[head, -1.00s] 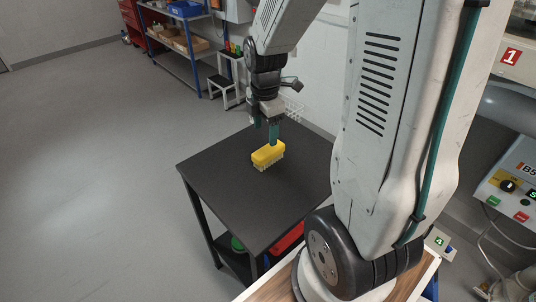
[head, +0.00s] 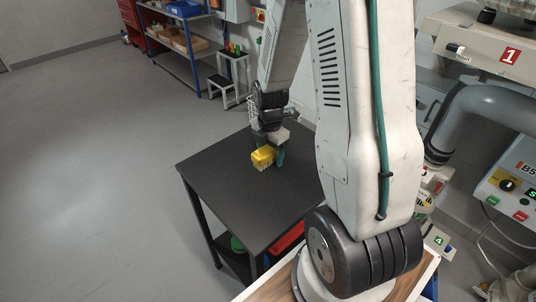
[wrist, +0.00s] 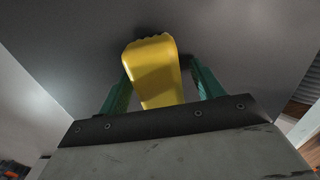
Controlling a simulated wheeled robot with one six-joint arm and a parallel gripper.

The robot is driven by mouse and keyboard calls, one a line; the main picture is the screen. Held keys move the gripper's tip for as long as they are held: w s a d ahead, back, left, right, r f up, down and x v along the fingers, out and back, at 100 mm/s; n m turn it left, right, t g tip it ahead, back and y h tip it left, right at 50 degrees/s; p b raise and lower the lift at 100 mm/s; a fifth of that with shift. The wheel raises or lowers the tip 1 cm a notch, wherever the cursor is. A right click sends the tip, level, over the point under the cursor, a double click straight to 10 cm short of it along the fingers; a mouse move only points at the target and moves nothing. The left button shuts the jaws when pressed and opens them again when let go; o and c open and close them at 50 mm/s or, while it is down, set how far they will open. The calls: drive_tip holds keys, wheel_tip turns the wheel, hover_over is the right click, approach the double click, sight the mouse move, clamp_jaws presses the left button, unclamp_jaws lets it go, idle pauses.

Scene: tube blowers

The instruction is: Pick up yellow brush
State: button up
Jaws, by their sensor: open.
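The yellow brush (head: 262,156) rests on the dark table (head: 225,185), with its pale bristles facing down. My gripper (head: 272,158) is low over the table at the brush, its teal fingers pointing down. In the wrist view the brush (wrist: 153,70) lies between the two teal fingers (wrist: 160,88), with a visible gap on the right side and a narrower one on the left. The fingers are open. In the head view the gripper and brush overlap, so part of the brush's far side is hidden.
The dark table top is otherwise bare. A red bin (head: 288,238) and a green item (head: 237,243) are on its lower shelf. A blue-framed shelf (head: 185,45) and a step stool (head: 222,85) stand at the back. Machines with a control panel (head: 512,190) are at right.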

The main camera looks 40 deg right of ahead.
drive_tip(key=c, duration=1.1)
drive_tip(key=shift+r, duration=0.1)
